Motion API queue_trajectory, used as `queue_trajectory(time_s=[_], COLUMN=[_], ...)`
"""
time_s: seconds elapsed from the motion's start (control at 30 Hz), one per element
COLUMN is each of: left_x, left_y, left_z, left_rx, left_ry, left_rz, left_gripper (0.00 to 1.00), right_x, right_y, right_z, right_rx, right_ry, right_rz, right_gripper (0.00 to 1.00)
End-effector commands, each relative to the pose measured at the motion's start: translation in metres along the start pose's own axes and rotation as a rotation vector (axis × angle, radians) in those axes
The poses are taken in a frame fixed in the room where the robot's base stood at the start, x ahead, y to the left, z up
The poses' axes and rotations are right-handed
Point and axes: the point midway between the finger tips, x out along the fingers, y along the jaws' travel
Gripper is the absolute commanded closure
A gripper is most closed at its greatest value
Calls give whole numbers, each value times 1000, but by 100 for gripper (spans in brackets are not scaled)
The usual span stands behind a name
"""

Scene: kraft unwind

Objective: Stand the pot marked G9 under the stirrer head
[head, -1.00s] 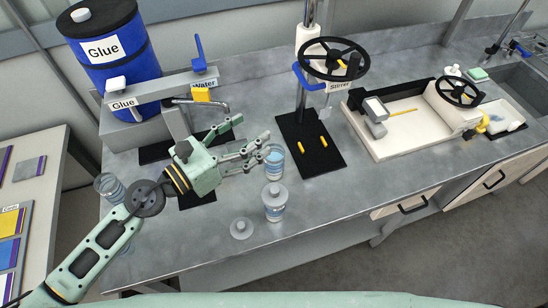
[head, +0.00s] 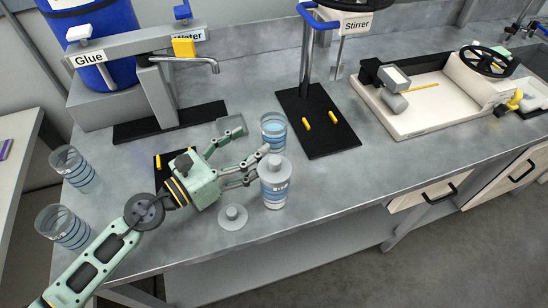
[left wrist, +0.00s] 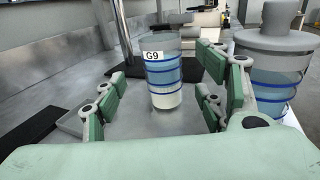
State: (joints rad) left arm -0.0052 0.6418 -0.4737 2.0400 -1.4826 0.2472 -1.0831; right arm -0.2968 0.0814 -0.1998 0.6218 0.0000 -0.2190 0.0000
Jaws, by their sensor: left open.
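The pot marked G9 (left wrist: 162,75) is a clear pot with blue rings and white contents at its bottom. It stands upright between the spread fingers of my left gripper (left wrist: 160,95), a little beyond the fingertips in the left wrist view. In the head view the same pot (head: 273,130) stands on the bench just past my open left gripper (head: 255,168). The stirrer (head: 357,23) has a post and a thin shaft (head: 339,58) above a black base plate (head: 316,122) with two yellow strips. No pot stands on that plate. My right gripper is not in view.
A lidded bottle (head: 274,186) stands close beside the fingers, with a grey lid (head: 233,217) near it. Two ringed pots (head: 75,168) (head: 62,228) stand at the left. The glue and water taps (head: 187,62) stand behind. A white machine (head: 430,100) is at the right.

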Motion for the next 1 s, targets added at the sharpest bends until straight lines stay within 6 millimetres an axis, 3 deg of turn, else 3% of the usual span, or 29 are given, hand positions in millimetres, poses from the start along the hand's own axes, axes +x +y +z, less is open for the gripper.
queue_trajectory(time_s=[0.03, 0.17, 0.47, 0.73, 1.0], left_x=[0, 1, 31, 70, 78], left_y=[0, 0, 0, -3, -3], left_z=[-11, -14, -9, -8, -11], left_rx=[0, 0, -1, -2, 0], left_ry=[-1, -1, -2, -3, 0], left_rz=[0, 0, 0, 0, 0], left_gripper=[35, 35, 35, 35, 35], right_x=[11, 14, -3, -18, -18], right_y=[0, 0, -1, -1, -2], right_z=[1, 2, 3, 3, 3], right_rx=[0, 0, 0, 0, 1], right_ry=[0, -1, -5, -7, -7], right_rz=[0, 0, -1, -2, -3], right_gripper=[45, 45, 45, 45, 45])
